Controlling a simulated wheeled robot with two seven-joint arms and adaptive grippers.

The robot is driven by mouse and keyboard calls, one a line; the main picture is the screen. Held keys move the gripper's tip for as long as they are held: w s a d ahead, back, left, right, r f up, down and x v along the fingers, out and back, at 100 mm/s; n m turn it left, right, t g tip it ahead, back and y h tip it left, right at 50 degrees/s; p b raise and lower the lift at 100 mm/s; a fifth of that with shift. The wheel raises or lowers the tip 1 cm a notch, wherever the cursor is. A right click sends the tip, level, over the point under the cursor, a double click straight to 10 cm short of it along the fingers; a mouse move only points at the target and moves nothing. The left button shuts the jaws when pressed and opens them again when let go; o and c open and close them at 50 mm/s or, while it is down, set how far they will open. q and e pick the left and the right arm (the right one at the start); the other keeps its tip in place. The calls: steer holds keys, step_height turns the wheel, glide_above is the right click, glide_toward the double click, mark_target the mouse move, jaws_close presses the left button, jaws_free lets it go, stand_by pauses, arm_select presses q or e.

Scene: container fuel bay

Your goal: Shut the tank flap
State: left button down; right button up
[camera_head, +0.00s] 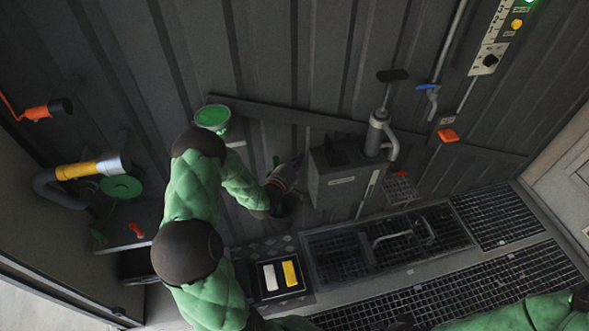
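I cannot pick out the tank flap with certainty. A round green piece with a pale rim (213,117) sits against the dark ribbed wall, just above my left arm's upper joint. A flat green disc (121,187) is at the left, beside the yellow nozzle. My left gripper (283,186) is in front of the wall, left of the grey box and apart from both green pieces. It is small and dark, and its fingers do not show clearly. My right arm's green sleeve shows at the lower right; its gripper cannot be made out.
A grey box (341,184) and a grey hand pump (379,133) are on the wall right of my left gripper. A yellow-and-white nozzle (92,168) is at the left. A panel with white and yellow pads (281,294) and floor grating (497,218) lie below.

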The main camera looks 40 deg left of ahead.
mark_target(325, 151)
arm_select(q)
steer(key=w+d+b, duration=0.2)
steer(key=w, duration=0.4)
steer(key=shift+f, duration=0.3)
steer(key=shift+d+r, duration=0.15)
steer(key=shift+d, duration=0.05)
steer(key=shift+w+d+r+m+p, duration=0.1)
steer(key=shift+w+r+m+p, duration=0.15)
steer(key=shift+p, duration=0.2)
